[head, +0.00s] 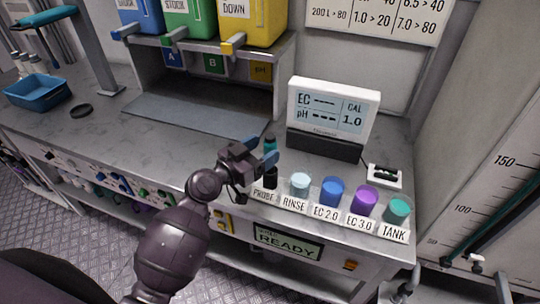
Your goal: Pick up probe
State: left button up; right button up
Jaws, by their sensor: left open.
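The probe (270,146), with a teal top and a dark body, stands upright at the label PROBE near the counter's front edge in the head view. My left gripper (259,154) is open, with its blue fingertips right at the probe's upper part. The fingers partly hide the probe, and I cannot tell whether they touch it. My right gripper is not in view.
Right of the probe stand cups labelled RINSE (300,185), EC 2.0 (331,191), EC 3.0 (362,200) and TANK (397,210). A meter (332,115) stands behind them. A shelf unit (285,85) stands behind left. The counter's left part (140,135) is mostly clear.

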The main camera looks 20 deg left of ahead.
pick_arm(q)
jog(key=p+x, duration=0.1)
jog(key=x, duration=0.2)
jog(key=shift+w+d+r, duration=0.15)
jog(key=shift+w+r, duration=0.05)
jog(key=shift+w, duration=0.1)
jog(key=shift+w+d+f, duration=0.1)
jog(key=shift+w+d, duration=0.15)
jog(key=shift+w, duration=0.25)
jog(key=c, duration=1)
